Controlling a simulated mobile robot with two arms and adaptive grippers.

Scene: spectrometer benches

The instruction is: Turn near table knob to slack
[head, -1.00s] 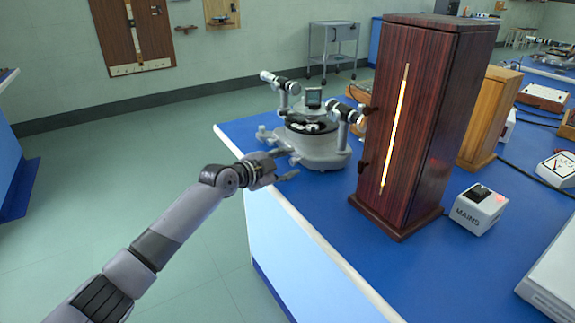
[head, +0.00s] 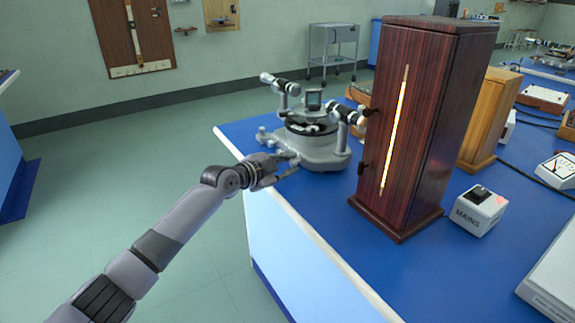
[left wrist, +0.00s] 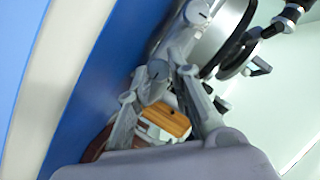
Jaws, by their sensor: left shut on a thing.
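My left gripper (head: 292,164) reaches in from the left at the spectrometer's low left side. In the left wrist view its two fingers (left wrist: 158,86) are closed on either side of a small grey knob with a slotted face (left wrist: 158,70), which I take as the near table knob. In the head view the fingers mostly hide this knob. A second slotted grey knob (left wrist: 197,12) lies farther off in the wrist view. My right gripper is not seen.
A tall dark wooden lamp housing (head: 425,120) with a bright slit stands right of the spectrometer. A white MAINS box (head: 480,210) sits beside it. The blue bench (head: 330,215) is clear in front; its left edge lies under my forearm's reach.

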